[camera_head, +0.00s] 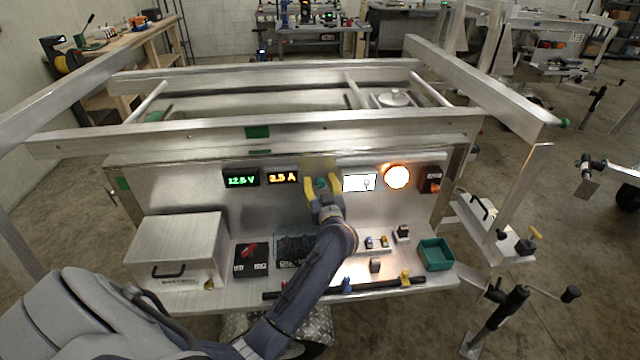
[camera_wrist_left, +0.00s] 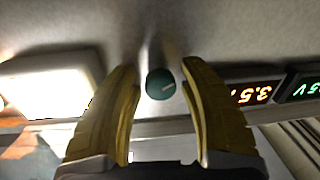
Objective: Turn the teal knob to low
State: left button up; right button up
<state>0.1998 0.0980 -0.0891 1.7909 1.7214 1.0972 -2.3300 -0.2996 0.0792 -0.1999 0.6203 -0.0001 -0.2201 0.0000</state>
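The teal knob (camera_head: 320,183) is on the upright metal panel, between the amber 3.5 A display and a lit white gauge. In the left wrist view the knob (camera_wrist_left: 159,84) is round, with a pale pointer line on its face. My left gripper (camera_head: 322,186) is at the panel with its yellow fingers apart, one on each side of the knob. In the left wrist view the fingers (camera_wrist_left: 163,85) show gaps to the knob on both sides. The scale marks around the knob cannot be made out. My right gripper is not in view.
The panel also holds a green 12.5 V display (camera_head: 241,180), the amber display (camera_head: 283,178), the white gauge (camera_head: 359,183), a glowing orange lamp (camera_head: 397,177) and a red-black switch (camera_head: 430,180). Below, a metal box (camera_head: 178,246) and a green tray (camera_head: 436,254) stand on the shelf.

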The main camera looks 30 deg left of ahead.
pick_arm(q)
grip_shut()
